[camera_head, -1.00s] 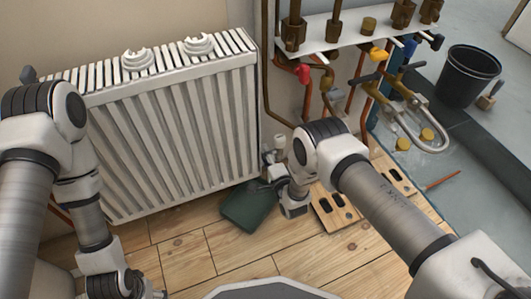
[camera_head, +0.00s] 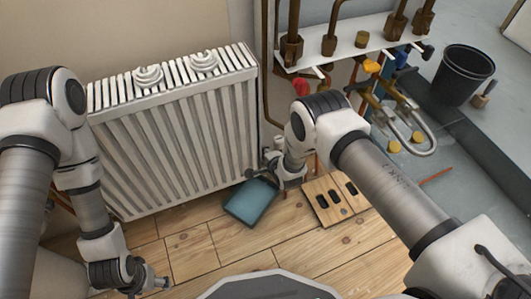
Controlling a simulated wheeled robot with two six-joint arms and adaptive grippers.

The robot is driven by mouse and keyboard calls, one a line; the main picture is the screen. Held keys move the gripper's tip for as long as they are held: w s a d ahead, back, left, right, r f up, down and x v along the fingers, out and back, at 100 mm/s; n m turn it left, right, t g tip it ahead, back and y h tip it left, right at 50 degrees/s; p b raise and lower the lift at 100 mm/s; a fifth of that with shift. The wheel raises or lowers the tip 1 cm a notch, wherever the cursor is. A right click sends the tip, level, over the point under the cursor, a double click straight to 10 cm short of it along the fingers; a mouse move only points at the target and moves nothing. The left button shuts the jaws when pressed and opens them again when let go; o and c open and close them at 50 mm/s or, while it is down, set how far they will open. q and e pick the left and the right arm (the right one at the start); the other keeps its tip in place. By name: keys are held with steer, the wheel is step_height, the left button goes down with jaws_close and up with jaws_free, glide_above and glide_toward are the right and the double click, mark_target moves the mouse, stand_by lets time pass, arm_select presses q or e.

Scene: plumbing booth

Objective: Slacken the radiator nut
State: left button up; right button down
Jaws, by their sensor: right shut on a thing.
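The white radiator (camera_head: 170,140) stands against the wall at the left and centre. My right gripper (camera_head: 268,162) is at the radiator's lower right corner, where its pipe fitting is. It is shut on what appears to be the radiator nut, which the gripper and wrist mostly hide. My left gripper (camera_head: 158,284) hangs low at the front left, over the wooden floor and away from the radiator. It is too small to tell whether its fingers are open.
A flat teal tray or mat (camera_head: 250,203) lies on the floor below the fitting. A wooden board with dark slots (camera_head: 318,204) lies to its right. A white pipe shelf (camera_head: 345,45) and bent pipes stand behind, with a black bucket (camera_head: 463,78) far right. The front floor is clear.

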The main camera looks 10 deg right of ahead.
stand_by(0.3)
steer(key=c, duration=0.8)
jaws_free()
steer(key=shift+o, duration=0.2)
steer(key=shift+s, duration=0.1)
steer(key=v, duration=1.1)
steer(key=shift+s+r, duration=0.25)
steer(key=shift+s, duration=0.05)
steer(key=shift+d, duration=0.15)
